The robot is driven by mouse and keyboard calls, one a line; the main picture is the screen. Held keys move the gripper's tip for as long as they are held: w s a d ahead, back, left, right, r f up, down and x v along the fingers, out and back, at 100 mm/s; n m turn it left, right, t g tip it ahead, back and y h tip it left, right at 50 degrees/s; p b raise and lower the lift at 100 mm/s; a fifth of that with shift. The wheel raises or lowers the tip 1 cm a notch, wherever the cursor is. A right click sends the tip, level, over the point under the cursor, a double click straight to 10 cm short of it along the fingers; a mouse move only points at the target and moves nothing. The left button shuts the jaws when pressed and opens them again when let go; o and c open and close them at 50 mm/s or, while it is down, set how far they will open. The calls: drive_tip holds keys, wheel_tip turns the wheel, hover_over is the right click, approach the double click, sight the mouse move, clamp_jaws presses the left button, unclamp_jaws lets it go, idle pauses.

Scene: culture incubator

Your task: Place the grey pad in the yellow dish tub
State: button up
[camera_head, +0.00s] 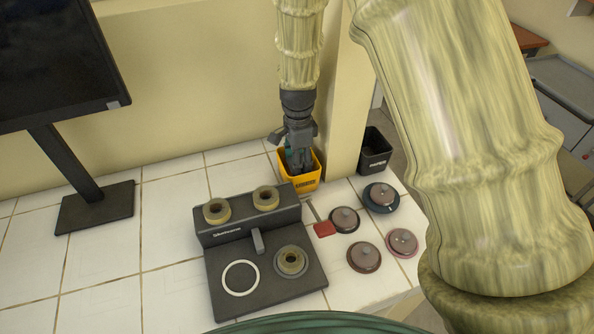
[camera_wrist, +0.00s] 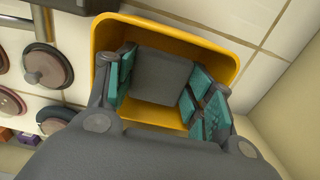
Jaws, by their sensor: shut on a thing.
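The yellow dish tub (camera_head: 302,184) stands on the tiled counter near the wall corner, beyond the dark device. In the wrist view its yellow rim (camera_wrist: 219,46) surrounds my fingers. My gripper (camera_head: 299,160) points down with its fingers inside the tub's opening. In the wrist view my gripper (camera_wrist: 160,90) has teal finger pads on both sides of the grey pad (camera_wrist: 163,76), a flat dark grey piece, and is shut on it. The pad is within the tub's rim; whether it touches the bottom cannot be told. In the head view the pad is hard to make out.
A dark device (camera_head: 264,275) with tan rings stands in front of the tub. A black bin (camera_head: 374,152) is right of the tub. A monitor (camera_head: 60,60) stands at left.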

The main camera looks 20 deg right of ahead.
drive_tip(key=shift+f+p, duration=0.5)
drive_tip(key=shift+f, duration=1.85)
drive_tip(key=shift+f, duration=0.15)
drive_tip(key=o, duration=0.7)
drive_tip(key=shift+r+b, duration=1.35)
drive_tip(key=shift+r, duration=4.8)
